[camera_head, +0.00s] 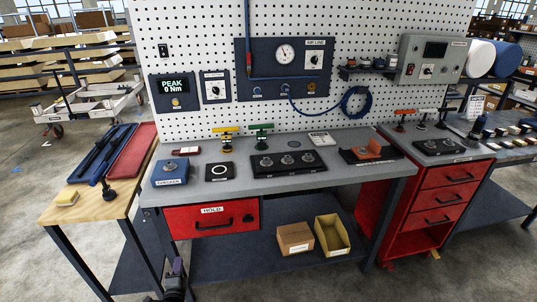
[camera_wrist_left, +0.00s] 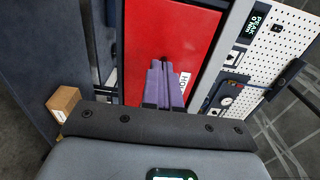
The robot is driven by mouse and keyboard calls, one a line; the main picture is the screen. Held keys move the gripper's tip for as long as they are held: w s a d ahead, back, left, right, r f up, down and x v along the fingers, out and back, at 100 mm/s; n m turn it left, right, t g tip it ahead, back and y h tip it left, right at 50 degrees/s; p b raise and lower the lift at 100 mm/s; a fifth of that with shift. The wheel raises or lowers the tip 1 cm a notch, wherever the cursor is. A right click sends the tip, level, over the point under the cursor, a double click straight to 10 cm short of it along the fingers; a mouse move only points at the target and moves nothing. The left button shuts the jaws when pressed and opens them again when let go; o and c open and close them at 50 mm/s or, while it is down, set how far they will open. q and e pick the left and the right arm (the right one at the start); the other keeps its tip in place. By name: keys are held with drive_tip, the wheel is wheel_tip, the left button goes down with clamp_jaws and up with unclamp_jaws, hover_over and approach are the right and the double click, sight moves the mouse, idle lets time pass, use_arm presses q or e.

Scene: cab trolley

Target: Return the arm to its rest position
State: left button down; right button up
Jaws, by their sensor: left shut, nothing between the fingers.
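My left gripper (camera_head: 177,266) shows at the bottom edge of the head view, low in front of the workbench and below the red HOLD drawer (camera_head: 211,219). Its purple fingers are together and empty. In the left wrist view the shut fingers (camera_wrist_left: 163,72) point toward the red drawer front (camera_wrist_left: 150,30) and cover part of its label. I cannot tell the exact gap to the drawer, but nothing is held. The drawer looks closed. My right arm and gripper are not in view.
The grey workbench (camera_head: 330,178) carries several fixtures. A cardboard box (camera_head: 295,239) and a yellow bin (camera_head: 332,236) stand on its lower shelf. A wooden side table (camera_head: 60,214) with blue and red trays is at left. The floor in front is clear.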

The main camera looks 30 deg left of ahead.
use_arm(q)
drive_tip(key=s+d+r+n+g+h+p, duration=0.15)
drive_tip(key=s+d+h, duration=0.3)
drive_tip(key=d, duration=0.75)
drive_tip(key=s+d+r+n+g+h+p, duration=0.15)
drive_tip(key=s+d+h, duration=0.35)
drive_tip(key=d, duration=0.7)
drive_tip(key=s+d+r+n+g+h, duration=0.1)
drive_tip(key=s+d+r+n+g, duration=0.1)
drive_tip(key=s+d+r+g, duration=0.3)
drive_tip(key=s+d+r+n+g+h, duration=0.1)
drive_tip(key=s+d+r+n+g, duration=0.15)
drive_tip(key=s+d, duration=0.35)
wheel_tip(320, 180, up, 38)
drive_tip(key=s+a+p, duration=0.1)
drive_tip(key=p, duration=3.7)
drive_tip(key=shift+s+a+f+n, duration=0.15)
drive_tip(key=shift+s+f+n, duration=0.05)
drive_tip(key=shift+s+n, duration=0.25)
